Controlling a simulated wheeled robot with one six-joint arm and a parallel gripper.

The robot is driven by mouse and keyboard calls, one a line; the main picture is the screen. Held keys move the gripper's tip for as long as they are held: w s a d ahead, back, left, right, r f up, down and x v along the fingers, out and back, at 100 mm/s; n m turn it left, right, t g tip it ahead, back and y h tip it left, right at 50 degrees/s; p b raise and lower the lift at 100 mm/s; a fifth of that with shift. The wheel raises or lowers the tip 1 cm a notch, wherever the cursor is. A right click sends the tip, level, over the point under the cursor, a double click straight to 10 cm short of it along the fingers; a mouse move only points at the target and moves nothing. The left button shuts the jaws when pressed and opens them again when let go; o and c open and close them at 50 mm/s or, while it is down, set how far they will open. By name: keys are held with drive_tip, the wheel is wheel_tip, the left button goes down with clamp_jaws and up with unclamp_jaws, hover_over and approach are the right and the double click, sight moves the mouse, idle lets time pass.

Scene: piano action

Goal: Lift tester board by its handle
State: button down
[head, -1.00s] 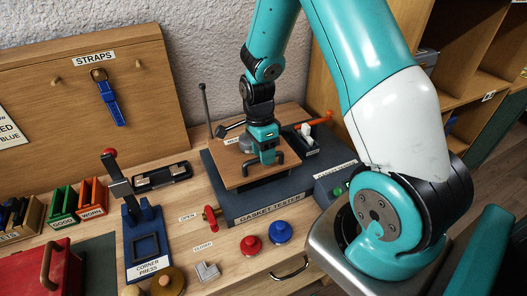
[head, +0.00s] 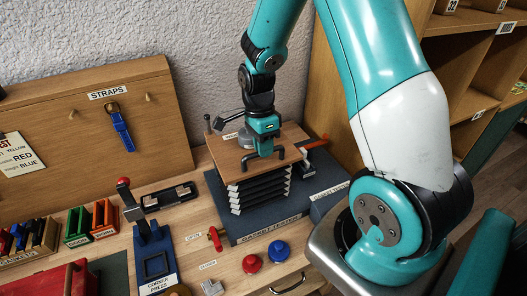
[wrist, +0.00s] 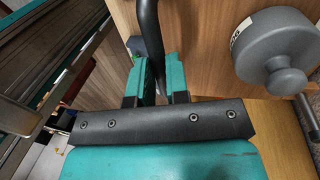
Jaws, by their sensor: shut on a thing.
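The wooden tester board (head: 232,163) is raised above the dark gasket tester base (head: 300,219). Pale-edged black bellows (head: 259,189) stand stretched between the two. My gripper (head: 264,152) is over the board, shut on its black handle (head: 279,154). In the wrist view, the two teal fingers (wrist: 160,82) close around the dark handle bar (wrist: 148,40). The board also fills the middle of the wrist view (wrist: 195,40). A grey round weight (wrist: 275,50) with a knob sits on the board beside the gripper. The fingers hide part of the handle.
A red valve handle (head: 215,238), a red button (head: 252,263) and a blue button (head: 279,250) are in front of the tester. The corner press (head: 155,262) stands to the left. The strap board (head: 60,118) is behind, and wooden shelves (head: 480,90) are at the right.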

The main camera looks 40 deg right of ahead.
drive_tip(key=shift+r, duration=0.95)
drive_tip(key=shift+w+f, duration=0.1)
drive_tip(key=c, duration=1.1)
unclamp_jaws()
drive_tip(key=w+d+r+b, duration=0.1)
drive_tip(key=w+r+b, duration=0.2)
drive_tip(key=r, duration=1.4)
